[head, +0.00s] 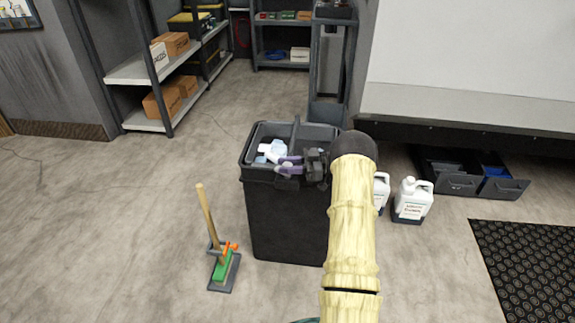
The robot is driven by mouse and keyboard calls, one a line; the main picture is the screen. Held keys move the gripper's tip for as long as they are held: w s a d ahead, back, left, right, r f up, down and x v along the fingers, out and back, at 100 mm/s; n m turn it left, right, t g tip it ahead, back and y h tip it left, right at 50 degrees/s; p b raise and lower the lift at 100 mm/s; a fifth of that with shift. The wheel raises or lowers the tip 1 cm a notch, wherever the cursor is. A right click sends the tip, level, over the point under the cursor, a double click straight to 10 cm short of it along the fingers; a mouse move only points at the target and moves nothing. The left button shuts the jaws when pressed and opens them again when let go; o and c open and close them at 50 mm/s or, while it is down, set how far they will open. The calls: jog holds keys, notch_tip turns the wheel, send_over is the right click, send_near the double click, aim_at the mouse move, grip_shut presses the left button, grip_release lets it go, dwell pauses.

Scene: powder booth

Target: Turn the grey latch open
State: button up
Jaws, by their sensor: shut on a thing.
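My gripper (287,167) is at the front rim of the dark bin (285,220), reaching in from the right. Its two purplish fingers are shut on a small grey part at the rim, which looks like the grey latch (291,169). The fingers hide most of the latch, so I cannot tell its angle. The bin stands upright and its top is open, with pale crumpled pieces (272,150) inside.
A brush with a wooden handle (207,215) stands on the floor left of the bin. White jugs (412,201) stand to the right, near open drawers (490,184) and a black mat (530,262). Shelves with boxes (163,103) are at the back left. The left floor is mostly clear.

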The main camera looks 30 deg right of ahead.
aim_at(287, 164)
jog(key=o, duration=1)
jog(key=shift+c, duration=0.2)
jog(key=shift+r, duration=0.1)
notch_tip(287, 164, up, 10)
jog(key=p, duration=0.3)
